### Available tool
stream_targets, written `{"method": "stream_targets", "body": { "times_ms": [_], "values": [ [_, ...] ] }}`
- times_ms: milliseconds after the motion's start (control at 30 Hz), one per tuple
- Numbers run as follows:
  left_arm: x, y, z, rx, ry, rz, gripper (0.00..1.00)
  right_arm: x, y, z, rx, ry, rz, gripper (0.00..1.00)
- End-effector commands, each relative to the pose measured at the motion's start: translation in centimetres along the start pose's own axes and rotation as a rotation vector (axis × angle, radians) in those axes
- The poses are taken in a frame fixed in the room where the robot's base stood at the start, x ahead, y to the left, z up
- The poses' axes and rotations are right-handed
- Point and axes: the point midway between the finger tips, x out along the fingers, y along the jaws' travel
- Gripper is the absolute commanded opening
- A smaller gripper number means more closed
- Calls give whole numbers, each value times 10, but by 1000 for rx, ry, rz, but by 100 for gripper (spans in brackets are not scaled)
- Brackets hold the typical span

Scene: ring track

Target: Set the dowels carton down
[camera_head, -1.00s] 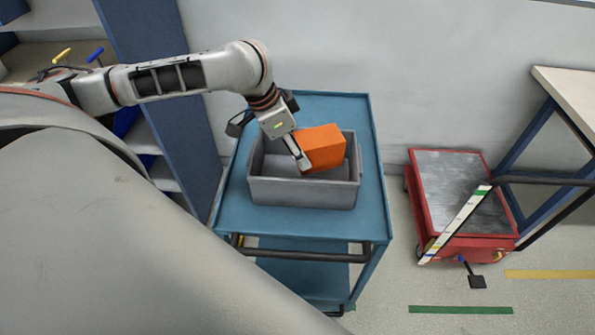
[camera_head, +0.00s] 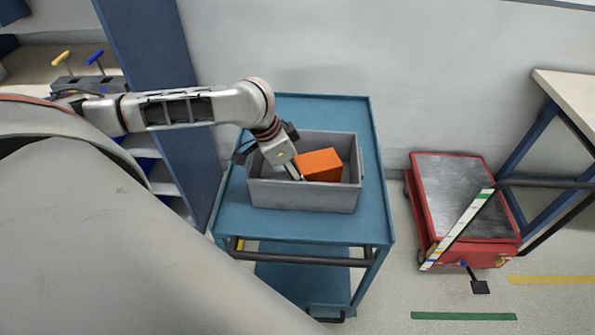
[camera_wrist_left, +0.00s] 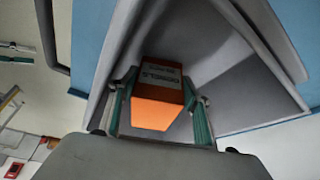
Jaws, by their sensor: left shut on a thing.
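The orange dowels carton (camera_head: 321,165) is inside the grey bin (camera_head: 303,197), partly hidden behind its front wall. My left gripper (camera_head: 294,171) reaches down into the bin and is shut on the carton. In the left wrist view the carton (camera_wrist_left: 157,105) sits between the two fingers, with printed lettering on one face. The bin's inside wall (camera_wrist_left: 250,100) shows beside it. I cannot tell whether the carton touches the bin floor. My right gripper is not in view.
The bin stands on a blue cart (camera_head: 285,226) with bare top around it. A red platform trolley (camera_head: 463,205) stands on the floor to the right, near a workbench (camera_head: 570,95). A blue shelf unit (camera_head: 165,100) rises at the left.

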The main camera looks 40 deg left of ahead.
Motion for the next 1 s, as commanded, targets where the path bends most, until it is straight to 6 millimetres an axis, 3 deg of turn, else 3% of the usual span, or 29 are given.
{"method": "stream_targets", "body": {
  "times_ms": [67, 467, 633, 833, 1000],
  "values": [
    [1, 0, 0, 0, -1, 0, 55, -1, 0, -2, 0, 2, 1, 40],
    [-2, 0, -1, 0, 1, -1, 55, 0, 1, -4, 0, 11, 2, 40],
    [-16, 0, -2, 0, -1, -1, 55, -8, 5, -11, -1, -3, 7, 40],
    [-36, 0, -2, 0, -3, 0, 55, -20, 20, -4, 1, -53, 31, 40],
    [-70, -2, -1, 0, 2, -4, 55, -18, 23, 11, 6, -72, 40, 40]
  ]
}}
